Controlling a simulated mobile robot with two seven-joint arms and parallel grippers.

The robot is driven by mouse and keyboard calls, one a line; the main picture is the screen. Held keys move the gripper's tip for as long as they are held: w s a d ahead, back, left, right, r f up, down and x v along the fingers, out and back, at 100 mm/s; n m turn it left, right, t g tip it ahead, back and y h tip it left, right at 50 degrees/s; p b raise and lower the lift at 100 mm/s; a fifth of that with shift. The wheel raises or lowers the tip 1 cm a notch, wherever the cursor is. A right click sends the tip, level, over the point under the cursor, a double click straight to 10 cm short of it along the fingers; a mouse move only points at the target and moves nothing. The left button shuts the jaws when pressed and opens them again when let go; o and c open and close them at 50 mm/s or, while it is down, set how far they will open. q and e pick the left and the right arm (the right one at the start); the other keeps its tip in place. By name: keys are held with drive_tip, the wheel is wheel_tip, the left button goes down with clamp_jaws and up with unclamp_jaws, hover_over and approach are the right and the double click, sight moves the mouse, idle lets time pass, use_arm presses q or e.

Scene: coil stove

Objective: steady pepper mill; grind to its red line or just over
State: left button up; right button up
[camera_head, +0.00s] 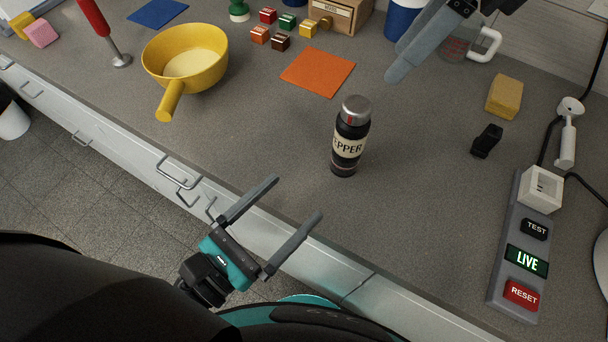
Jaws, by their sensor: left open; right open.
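The pepper mill (347,146) stands upright on the grey counter. It has a dark body, a cream label reading "PEPPER" and a silver cap with a red mark on its front edge. My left gripper (297,197) is open and empty at the counter's front edge, below and left of the mill and apart from it. My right gripper (393,62) reaches in from the top right, above and right of the mill, apart from it. Its fingers are seen from the side.
A yellow pan (203,50) and an orange mat (318,72) lie left of and behind the mill. At the right are a small black object (487,141), a yellow sponge (504,96) and a power strip (500,262) with cords. A glass jug (462,42) stands behind. Counter around the mill is clear.

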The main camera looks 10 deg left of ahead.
sight(338, 155)
use_arm(q)
drive_tip(key=x, duration=1.5)
drive_tip(key=shift+w, duration=0.15)
drive_tip(key=c, duration=1.5)
idle(1.0)
